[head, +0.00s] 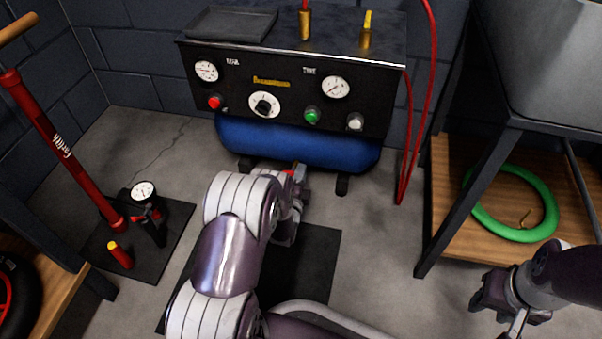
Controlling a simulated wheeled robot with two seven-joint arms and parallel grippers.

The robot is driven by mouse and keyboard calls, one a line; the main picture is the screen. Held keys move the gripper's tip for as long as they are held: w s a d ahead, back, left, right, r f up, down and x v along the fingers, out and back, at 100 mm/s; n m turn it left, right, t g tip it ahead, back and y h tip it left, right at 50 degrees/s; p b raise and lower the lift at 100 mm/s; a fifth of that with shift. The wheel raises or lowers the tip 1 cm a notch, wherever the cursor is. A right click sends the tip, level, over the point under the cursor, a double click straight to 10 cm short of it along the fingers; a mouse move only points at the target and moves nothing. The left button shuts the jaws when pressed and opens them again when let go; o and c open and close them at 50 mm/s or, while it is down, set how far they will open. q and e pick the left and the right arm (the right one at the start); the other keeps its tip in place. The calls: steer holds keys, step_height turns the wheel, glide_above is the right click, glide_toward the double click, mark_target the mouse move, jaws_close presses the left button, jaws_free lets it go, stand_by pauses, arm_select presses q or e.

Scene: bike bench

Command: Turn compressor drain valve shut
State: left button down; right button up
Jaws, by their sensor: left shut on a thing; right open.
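The compressor has a black control box (240,92) with gauges, a knob and buttons, above a blue tank (300,145). My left arm reaches forward to the underside of the tank. My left gripper (297,174) is there, shut on a small part with a bit of red showing, most likely the drain valve (291,172). My own arm and gripper hide most of the valve, so its handle angle cannot be told. My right gripper (492,302) is open and empty at the lower right, over the floor in front of the wooden shelf.
A red floor pump (50,140) stands on a dark mat at the left. A metal-legged bench with a wooden shelf (455,235) holding a green tyre (485,215) stands at the right. A red hose (409,150) hangs right of the compressor. A dark mat (315,255) lies under my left arm.

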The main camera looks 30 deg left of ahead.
arm_select(q)
steer(key=shift+s+d+f, duration=0.1)
steer(key=c, duration=1.2)
jaws_free()
steer(key=shift+o, duration=0.2)
